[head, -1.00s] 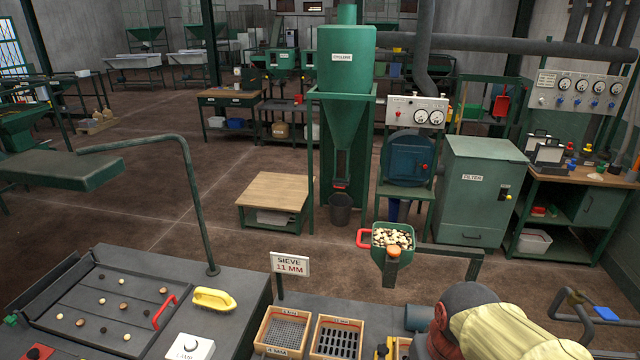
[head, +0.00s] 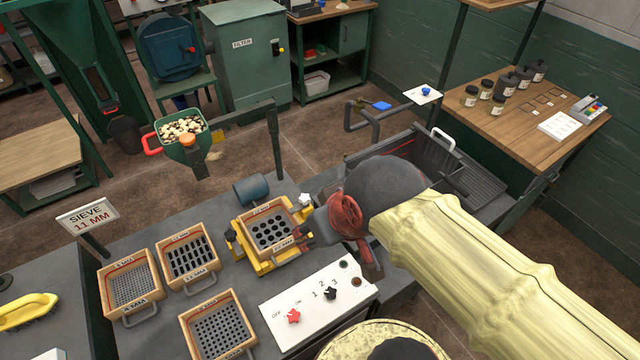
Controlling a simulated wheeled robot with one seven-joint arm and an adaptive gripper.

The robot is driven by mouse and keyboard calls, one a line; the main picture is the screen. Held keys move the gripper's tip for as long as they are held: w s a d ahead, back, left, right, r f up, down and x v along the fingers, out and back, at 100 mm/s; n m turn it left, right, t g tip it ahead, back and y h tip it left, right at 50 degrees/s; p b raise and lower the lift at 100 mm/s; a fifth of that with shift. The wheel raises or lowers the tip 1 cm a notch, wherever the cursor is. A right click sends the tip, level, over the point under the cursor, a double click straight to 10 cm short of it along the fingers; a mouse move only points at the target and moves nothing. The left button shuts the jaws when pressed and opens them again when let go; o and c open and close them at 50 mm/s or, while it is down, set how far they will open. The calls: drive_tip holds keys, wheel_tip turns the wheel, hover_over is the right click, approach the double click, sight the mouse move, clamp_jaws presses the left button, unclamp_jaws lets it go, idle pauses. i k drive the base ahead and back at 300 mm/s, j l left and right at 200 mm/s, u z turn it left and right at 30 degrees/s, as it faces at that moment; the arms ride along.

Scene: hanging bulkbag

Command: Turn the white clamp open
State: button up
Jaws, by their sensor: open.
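The white clamp (head: 305,199) is a small white knob at the back right corner of the yellow sieve frame (head: 237,247). A wooden-rimmed sieve with large round holes (head: 272,229) sits in that frame. My gripper (head: 320,221) is just right of the clamp and the sieve, at the end of my yellow-sleeved arm. It is open, and I see nothing held in it. My arm hides part of the gripper and the bench behind it. I cannot tell whether a finger touches the clamp.
Three more sieves stand on the bench, one of them a slotted sieve (head: 189,259). A white switch panel (head: 315,303) with red and black knobs lies in front. A green hopper of beans (head: 182,128) hangs behind on an arm. A dark tray (head: 420,160) is at the back right.

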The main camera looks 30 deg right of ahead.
sight(304, 201)
drive_tip(key=z, duration=0.3)
drive_tip(key=j+z, duration=0.4)
drive_tip(key=j, duration=0.15)
